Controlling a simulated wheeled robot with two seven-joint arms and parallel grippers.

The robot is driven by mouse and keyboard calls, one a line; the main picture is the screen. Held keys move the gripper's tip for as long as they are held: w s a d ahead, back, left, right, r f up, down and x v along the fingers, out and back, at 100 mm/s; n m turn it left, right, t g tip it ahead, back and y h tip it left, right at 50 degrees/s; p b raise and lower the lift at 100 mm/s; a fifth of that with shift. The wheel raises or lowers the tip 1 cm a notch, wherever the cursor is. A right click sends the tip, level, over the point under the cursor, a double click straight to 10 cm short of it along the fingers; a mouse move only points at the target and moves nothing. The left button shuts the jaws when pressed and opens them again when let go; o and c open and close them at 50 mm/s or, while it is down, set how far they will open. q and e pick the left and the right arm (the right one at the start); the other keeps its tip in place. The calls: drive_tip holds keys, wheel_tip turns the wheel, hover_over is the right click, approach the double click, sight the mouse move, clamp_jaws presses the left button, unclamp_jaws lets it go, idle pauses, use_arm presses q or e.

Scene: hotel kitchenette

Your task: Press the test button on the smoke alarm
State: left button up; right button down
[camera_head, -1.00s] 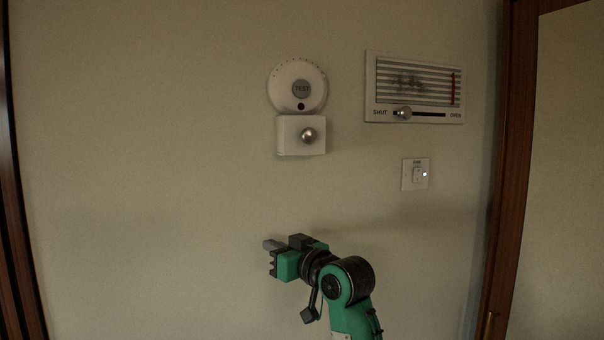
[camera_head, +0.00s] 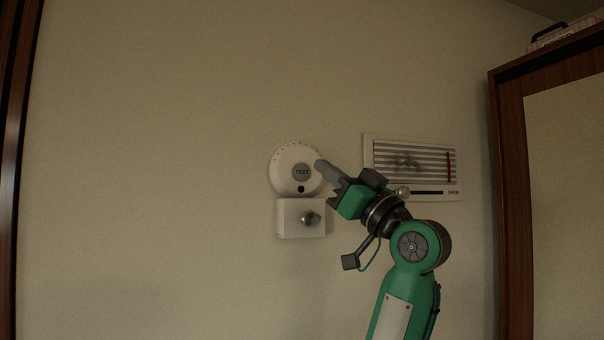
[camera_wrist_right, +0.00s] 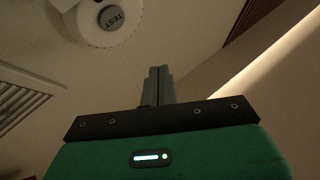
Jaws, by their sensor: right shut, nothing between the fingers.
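The smoke alarm (camera_head: 288,180) is a round white disc on the wall, with a grey round TEST button (camera_head: 301,172) and a small dark dot below it. My right gripper (camera_head: 322,166) is shut and empty. In the head view its fingertips overlap the alarm's right edge, just right of the button; I cannot tell whether they touch. In the right wrist view, the alarm (camera_wrist_right: 92,30) and its button (camera_wrist_right: 111,18) are at the upper left, apart in the picture from the shut fingers (camera_wrist_right: 160,72). My left gripper is not in view.
A white box with a round metal knob (camera_head: 288,218) sits just below the alarm. A vent panel (camera_head: 440,145) with a slider is to the right, partly behind my right arm. A dark wooden cabinet (camera_head: 510,200) stands further right, with an object on top. The wall left is clear.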

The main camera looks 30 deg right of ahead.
drive_tip(key=p, duration=0.2)
approach(297, 165)
wheel_tip(297, 165, up, 3)
drive_tip(key=w+a, duration=0.2)
drive_tip(key=shift+w+d+r, duration=0.15)
drive_tip(key=shift+w+d, duration=0.05)
drive_tip(key=shift+w, duration=0.45)
drive_tip(key=shift+w+b, duration=0.1)
drive_tip(key=shift+b, duration=0.25)
idle(1.2)
drive_tip(key=shift+w+d, duration=0.1)
drive_tip(key=shift+w, duration=0.2)
drive_tip(key=shift+w, duration=0.35)
idle(0.7)
drive_tip(key=shift+s, duration=0.15)
drive_tip(key=shift+s+b, duration=0.4)
drive_tip(key=shift+s, duration=0.2)
